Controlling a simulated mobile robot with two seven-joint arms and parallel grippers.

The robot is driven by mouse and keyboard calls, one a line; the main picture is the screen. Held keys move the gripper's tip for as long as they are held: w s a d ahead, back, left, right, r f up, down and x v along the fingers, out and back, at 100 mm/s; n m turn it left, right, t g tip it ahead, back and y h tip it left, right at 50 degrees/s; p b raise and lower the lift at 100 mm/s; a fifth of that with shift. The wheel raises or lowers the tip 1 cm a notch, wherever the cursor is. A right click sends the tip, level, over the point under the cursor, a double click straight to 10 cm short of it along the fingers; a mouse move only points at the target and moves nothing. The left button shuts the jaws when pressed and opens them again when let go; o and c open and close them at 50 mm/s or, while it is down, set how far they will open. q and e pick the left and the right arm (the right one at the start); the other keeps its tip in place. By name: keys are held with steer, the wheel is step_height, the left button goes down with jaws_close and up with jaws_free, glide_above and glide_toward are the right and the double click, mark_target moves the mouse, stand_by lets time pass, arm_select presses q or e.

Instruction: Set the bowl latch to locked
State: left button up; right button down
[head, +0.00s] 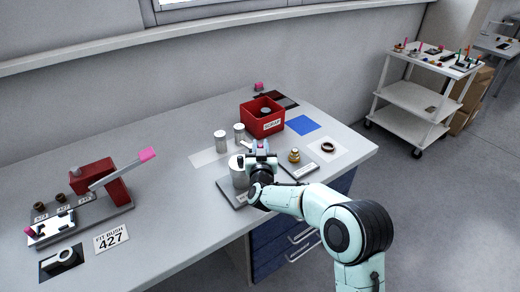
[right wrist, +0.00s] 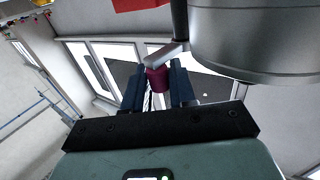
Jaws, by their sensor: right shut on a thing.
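The bowl (head: 239,172) is a grey metal cylinder on a dark base plate near the table's front edge. In the right wrist view its grey underside and wall (right wrist: 255,45) fill the top right. A short metal latch lever (right wrist: 168,54) with a dark magenta knob (right wrist: 157,78) shows beside the bowl. My right gripper (right wrist: 157,88) is shut on this knob, one dark finger on each side. In the head view my right gripper (head: 262,160) is at the bowl's right side and hides most of the latch. My left gripper is not in view.
A red bin (head: 262,119), two pale canisters (head: 221,141) and a blue mat (head: 302,125) are behind the bowl. A brass part (head: 294,156) and a dark ring (head: 328,147) lie to the right. A red lever press (head: 100,183) stands at the left.

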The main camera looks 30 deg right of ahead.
arm_select(q)
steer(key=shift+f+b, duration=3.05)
steer(key=shift+b, duration=0.1)
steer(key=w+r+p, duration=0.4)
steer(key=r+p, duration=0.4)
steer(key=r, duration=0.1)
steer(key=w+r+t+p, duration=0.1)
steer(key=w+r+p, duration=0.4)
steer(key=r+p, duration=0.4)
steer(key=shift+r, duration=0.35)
arm_select(e)
steer(key=w+d+n+g+y, duration=0.1)
steer(key=n+y, duration=0.3)
steer(key=y, duration=0.3)
steer(key=w+d+n+y, duration=0.1)
steer(key=n+y, duration=0.4)
steer(key=y, duration=0.1)
steer(key=w+d+n+g+y, duration=0.1)
steer(key=w+n+y, duration=0.1)
steer(key=n+y, duration=0.3)
steer(key=shift+r+g+y, duration=0.1)
steer(key=shift+g+y, duration=0.2)
steer(key=shift+y, duration=1)
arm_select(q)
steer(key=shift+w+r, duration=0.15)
arm_select(e)
steer(key=shift+w+r+n+g+y, duration=0.1)
steer(key=shift+w+n+g+y, duration=0.15)
steer(key=shift+n+g+y, duration=0.6)
